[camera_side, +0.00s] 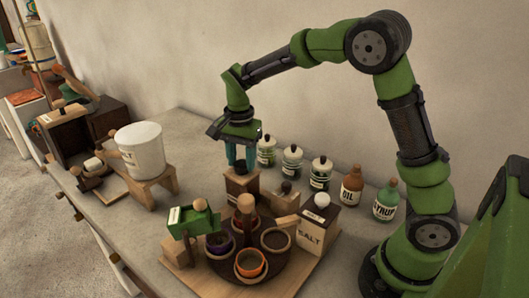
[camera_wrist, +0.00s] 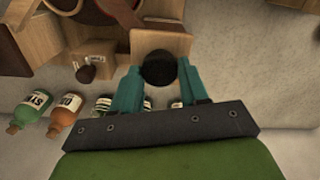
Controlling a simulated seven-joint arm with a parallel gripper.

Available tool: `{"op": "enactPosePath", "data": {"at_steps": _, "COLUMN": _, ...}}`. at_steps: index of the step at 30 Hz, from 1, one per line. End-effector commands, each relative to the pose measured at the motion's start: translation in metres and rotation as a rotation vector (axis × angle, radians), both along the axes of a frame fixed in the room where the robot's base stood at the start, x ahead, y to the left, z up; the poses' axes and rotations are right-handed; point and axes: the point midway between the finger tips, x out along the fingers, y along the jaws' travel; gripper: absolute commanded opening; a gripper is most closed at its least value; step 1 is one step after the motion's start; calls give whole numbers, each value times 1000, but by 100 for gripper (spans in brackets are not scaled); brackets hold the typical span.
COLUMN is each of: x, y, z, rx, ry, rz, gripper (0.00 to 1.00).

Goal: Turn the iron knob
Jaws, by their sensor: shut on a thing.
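The iron knob (camera_wrist: 158,67) is a dark round knob on top of a small wooden box (camera_wrist: 160,43). In the side view, the box (camera_side: 241,189) stands at the back of the round dark turntable and has a pale label. My gripper (camera_side: 241,161) comes straight down over the box with teal fingers. In the wrist view, the fingers of my gripper (camera_wrist: 160,72) are on either side of the knob, shut on it.
A salt box (camera_side: 311,233), oil bottle (camera_side: 352,188) and syrup bottle (camera_side: 386,201) stand to the right. Bowls (camera_side: 250,263) and a wooden post (camera_side: 246,215) crowd the front. A white bucket (camera_side: 139,150) stands left on a stool.

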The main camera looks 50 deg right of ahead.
Motion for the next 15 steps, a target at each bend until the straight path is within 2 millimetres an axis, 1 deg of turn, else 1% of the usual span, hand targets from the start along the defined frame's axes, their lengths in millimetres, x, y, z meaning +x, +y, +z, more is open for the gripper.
{"op": "enactPosePath", "data": {"at_steps": 6, "x": 0, "y": 1, "z": 0, "rx": 2, "ry": 1, "rz": -61, "gripper": 13}}
{"op": "enactPosePath", "data": {"at_steps": 15, "x": 0, "y": 1, "z": 0, "rx": 2, "ry": 1, "rz": -78, "gripper": 13}}
